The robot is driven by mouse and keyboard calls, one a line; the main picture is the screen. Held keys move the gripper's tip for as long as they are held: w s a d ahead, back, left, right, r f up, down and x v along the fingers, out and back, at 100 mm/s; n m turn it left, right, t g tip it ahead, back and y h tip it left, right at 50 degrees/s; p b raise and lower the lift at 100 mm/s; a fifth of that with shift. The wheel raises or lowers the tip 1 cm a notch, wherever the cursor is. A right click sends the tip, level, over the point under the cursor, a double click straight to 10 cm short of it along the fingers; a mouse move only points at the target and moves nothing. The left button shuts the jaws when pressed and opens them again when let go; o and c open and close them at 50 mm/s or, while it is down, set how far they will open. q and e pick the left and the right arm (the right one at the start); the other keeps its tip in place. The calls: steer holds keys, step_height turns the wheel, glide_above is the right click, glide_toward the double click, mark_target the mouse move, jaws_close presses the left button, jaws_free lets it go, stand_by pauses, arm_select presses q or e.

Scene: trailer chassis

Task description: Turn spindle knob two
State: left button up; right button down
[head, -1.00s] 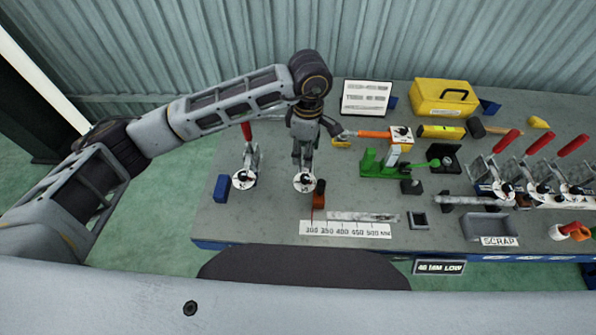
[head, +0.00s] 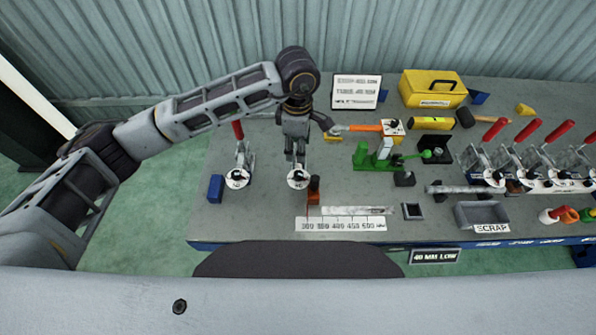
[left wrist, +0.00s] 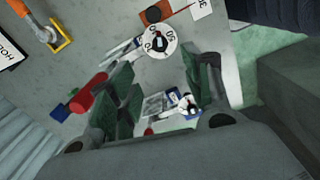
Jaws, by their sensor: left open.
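The second spindle knob from the left, a black knob on a white dial (head: 298,178), sits on the bench directly in front of my left gripper (head: 295,150). In the left wrist view its dial (left wrist: 158,42) with printed numbers is seen just beyond the fingertips. My left gripper also shows in the left wrist view (left wrist: 165,88), its two dark green fingers spread with nothing between them in grip. The arm hides most of that clamp in the head view; a red handle (left wrist: 88,92) shows beside the fingers. Another dial (head: 236,178) stands to the left. My right gripper is out of view.
A small orange-brown block (head: 314,188) and a ruler strip (head: 340,224) lie close to the right and front of the dial. A blue block (head: 215,188) is at the left edge.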

mark_target(298, 174)
arm_select(q)
steer(key=shift+w+f+p, duration=0.2)
steer(key=shift+f+p, duration=1.3)
steer(key=shift+f, duration=5.25)
steer(key=c, duration=1)
steer(key=shift+c, duration=0.2)
